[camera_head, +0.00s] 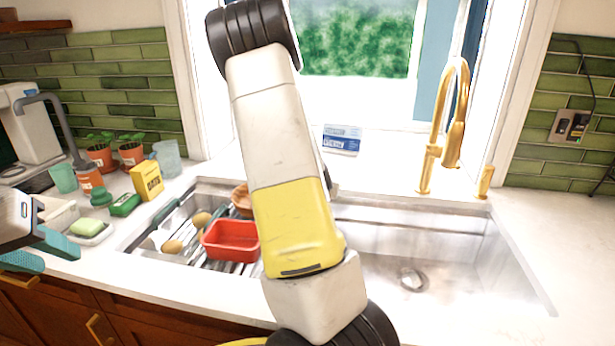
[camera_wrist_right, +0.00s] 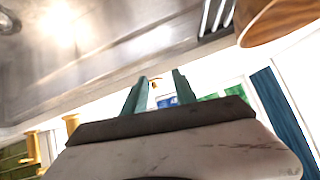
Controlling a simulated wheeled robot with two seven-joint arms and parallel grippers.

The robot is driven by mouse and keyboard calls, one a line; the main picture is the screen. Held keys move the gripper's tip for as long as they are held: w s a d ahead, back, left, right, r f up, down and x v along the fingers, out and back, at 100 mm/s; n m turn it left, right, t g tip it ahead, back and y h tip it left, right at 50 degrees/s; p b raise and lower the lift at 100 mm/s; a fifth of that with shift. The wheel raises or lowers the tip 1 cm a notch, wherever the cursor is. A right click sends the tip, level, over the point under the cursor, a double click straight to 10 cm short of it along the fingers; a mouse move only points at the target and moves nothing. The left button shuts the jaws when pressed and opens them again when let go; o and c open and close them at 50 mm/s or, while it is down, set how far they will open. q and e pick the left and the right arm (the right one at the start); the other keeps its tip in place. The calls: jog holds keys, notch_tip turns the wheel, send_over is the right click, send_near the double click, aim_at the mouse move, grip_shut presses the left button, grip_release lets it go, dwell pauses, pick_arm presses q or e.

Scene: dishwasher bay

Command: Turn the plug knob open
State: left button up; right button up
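In the head view my right arm covers that area behind the sink. The sink's drain (camera_head: 412,279) shows in the right basin. A short gold post (camera_head: 485,182) stands right of the gold faucet (camera_head: 455,130). My left gripper (camera_head: 48,252) is at the left counter edge, its teal fingers apart and empty.
A red tub (camera_head: 231,240) and a brown bowl (camera_head: 242,199) are in the left basin. A yellow box (camera_head: 147,180), potted plants (camera_head: 131,149) and a soap dish (camera_head: 88,236) stand on the left counter. A blue and white sign (camera_head: 342,140) is behind the sink.

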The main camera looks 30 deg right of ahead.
jog(key=n+t+h, duration=0.1)
jog(key=t+h, duration=0.1)
send_near(336, 179)
jog(key=f, duration=0.2)
jog(key=shift+n+h, duration=0.3)
jog(key=x, duration=0.2)
jog(key=r+x, duration=0.1)
jog(key=x, duration=0.5)
jog(key=shift+w+d+r, duration=0.15)
jog(key=shift+w+d, duration=0.1)
jog(key=shift+w, duration=0.3)
grip_shut()
